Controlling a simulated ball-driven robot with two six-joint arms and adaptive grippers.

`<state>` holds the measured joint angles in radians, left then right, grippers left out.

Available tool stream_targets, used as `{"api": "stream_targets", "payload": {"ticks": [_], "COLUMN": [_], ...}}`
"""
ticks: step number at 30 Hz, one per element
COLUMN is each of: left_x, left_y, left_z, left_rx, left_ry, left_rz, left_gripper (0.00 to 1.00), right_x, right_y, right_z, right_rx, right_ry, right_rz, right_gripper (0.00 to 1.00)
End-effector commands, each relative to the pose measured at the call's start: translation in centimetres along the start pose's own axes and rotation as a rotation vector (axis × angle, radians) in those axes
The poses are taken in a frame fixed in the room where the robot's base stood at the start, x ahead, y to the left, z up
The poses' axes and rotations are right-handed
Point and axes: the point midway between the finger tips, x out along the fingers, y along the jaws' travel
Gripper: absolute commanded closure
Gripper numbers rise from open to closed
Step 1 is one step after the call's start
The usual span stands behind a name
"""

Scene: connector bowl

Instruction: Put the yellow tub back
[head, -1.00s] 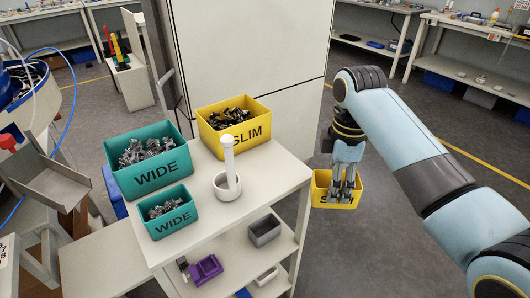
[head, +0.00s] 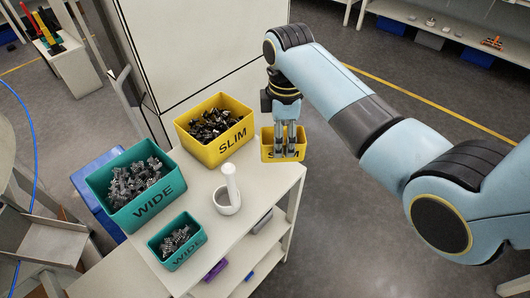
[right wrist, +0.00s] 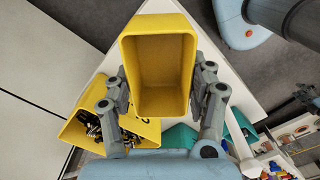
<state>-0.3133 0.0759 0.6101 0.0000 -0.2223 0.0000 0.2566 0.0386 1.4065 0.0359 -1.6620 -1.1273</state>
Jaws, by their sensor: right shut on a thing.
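The small yellow tub (head: 268,153), with dark lettering on its front, is at the far right corner of the white cart top (head: 262,187). My right gripper (head: 291,153) is shut on it from above. In the right wrist view the tub (right wrist: 160,62) is empty, and the fingers press on its two sides. I cannot tell whether its base touches the top. A larger yellow SLIM bin (head: 227,140), full of dark parts, stands just left of it. My left gripper is not in view.
A large teal WIDE bin (head: 150,205) and a small teal WIDE bin (head: 190,250), both with metal parts, stand on the left of the top. A white mortar with an upright pestle (head: 229,185) stands near the middle. A tall white cabinet (head: 200,50) is behind.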

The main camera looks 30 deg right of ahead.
Motion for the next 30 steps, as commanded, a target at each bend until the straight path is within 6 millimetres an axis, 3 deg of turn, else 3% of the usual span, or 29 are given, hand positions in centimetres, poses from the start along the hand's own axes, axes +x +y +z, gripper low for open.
{"api": "stream_targets", "payload": {"ticks": [3, 7, 12, 17, 28, 29, 30], "left_x": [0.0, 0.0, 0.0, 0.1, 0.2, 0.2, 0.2], "left_y": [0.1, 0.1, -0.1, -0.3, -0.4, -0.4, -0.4], "left_z": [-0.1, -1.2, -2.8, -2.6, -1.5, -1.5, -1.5], "left_rx": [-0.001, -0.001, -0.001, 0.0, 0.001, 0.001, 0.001], "left_ry": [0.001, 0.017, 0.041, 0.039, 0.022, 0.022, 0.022], "left_rz": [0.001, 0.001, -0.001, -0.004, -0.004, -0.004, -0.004], "left_gripper": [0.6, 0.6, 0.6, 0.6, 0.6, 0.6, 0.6], "right_x": [1.3, 2.0, 4.0, 5.9, 6.4, 6.5, 6.4], "right_y": [-0.1, -0.2, -0.2, -0.2, -0.2, -0.2, -0.2], "right_z": [-2.3, -3.4, -3.5, -3.5, -3.5, -3.5, -3.5], "right_rx": [-0.001, -0.001, -0.001, -0.001, 0.0, 0.0, 0.0], "right_ry": [0.0, -0.002, -0.003, -0.002, -0.001, -0.001, -0.001], "right_rz": [0.0, 0.001, 0.0, 0.001, 0.002, 0.002, 0.002], "right_gripper": [0.78, 0.78, 0.78, 0.78, 0.78, 0.43, 0.38]}}
